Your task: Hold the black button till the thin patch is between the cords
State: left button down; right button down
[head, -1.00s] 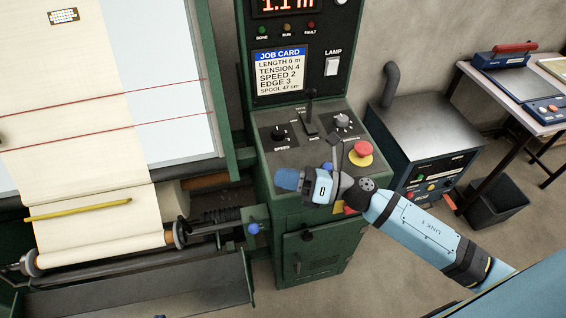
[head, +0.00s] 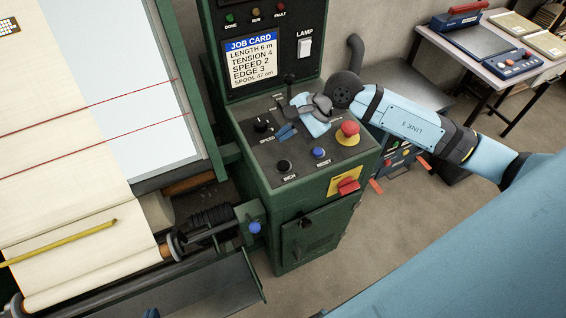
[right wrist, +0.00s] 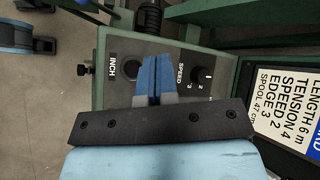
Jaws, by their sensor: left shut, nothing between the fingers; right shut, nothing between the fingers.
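The black button (head: 284,167), labelled INCH, sits on the sloping control panel; it also shows in the right wrist view (right wrist: 131,69). My right gripper (head: 286,132) is shut and empty above the panel, beyond the button and near the SPEED knob. Its blue fingertips (right wrist: 152,78) show right of the button in the wrist view, apart from it. Two red cords, an upper (head: 90,105) and a lower (head: 90,147), cross the cream cloth (head: 60,190). Only the blue tips of my left gripper (head: 152,313) show at the bottom edge.
A yellow stick (head: 62,243) lies across the cloth above the front roller. The job card (head: 252,60) stands behind.

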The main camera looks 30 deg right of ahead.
jog(key=b, duration=0.3)
send_over(285, 166)
notch_tip(285, 166, down, 8)
jog(key=shift+r, duration=0.1)
jog(key=shift+f+b, duration=0.6)
jog(key=shift+r, duration=0.1)
dwell(0.3)
dwell(1.2)
jog(key=shift+f+b, duration=0.45)
jog(key=shift+b, duration=0.25)
jog(key=shift+f+b, duration=0.45)
jog(key=shift+b, duration=0.1)
dwell(1.5)
